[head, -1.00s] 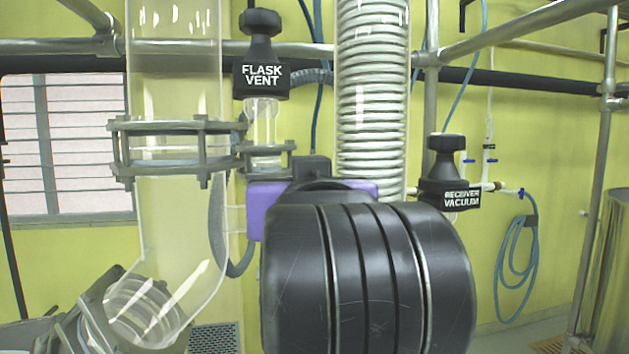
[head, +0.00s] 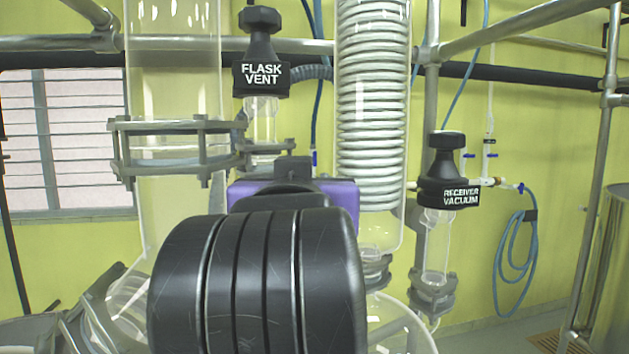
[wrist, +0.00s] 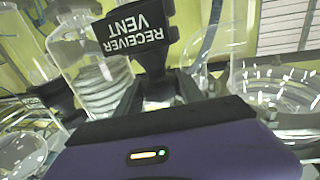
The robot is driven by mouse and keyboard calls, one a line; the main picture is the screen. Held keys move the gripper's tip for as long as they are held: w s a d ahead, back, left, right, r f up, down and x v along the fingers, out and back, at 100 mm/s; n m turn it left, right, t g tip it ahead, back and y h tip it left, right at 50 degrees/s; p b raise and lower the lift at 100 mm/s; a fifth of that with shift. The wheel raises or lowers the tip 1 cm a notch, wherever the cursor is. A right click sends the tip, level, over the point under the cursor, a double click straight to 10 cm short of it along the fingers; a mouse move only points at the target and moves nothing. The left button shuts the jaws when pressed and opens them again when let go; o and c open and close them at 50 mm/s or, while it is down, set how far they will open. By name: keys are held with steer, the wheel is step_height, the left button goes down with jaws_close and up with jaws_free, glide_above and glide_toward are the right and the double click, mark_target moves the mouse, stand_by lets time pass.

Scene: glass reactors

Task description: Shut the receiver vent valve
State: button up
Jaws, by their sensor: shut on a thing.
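The receiver vent valve (wrist: 138,32) is black with white lettering that appears upside down in the wrist view. Its body narrows to a stem running down toward my gripper (wrist: 156,92). My gripper's dark fingers are closed around the knob end of this valve, and the grip itself is partly hidden by the purple housing. In the head view my purple wrist housing shows behind my black arm link, which hides the fingers and the receiver vent valve.
Glass vessels and steel frame pipes (head: 430,90) crowd around my arm. A coiled blue hose (head: 515,250) hangs on the yellow wall at the right.

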steer(key=m+h, duration=0.2)
steer(key=h, duration=0.1)
steer(key=m+h, duration=0.2)
steer(key=h, duration=0.1)
steer(key=shift+r+g, duration=0.1)
steer(key=shift+g, duration=0.2)
steer(key=shift+m+g+h+p, duration=0.3)
steer(key=shift+m+g+h, duration=0.7)
steer(key=shift+h, duration=0.8)
steer(key=o, duration=1.1)
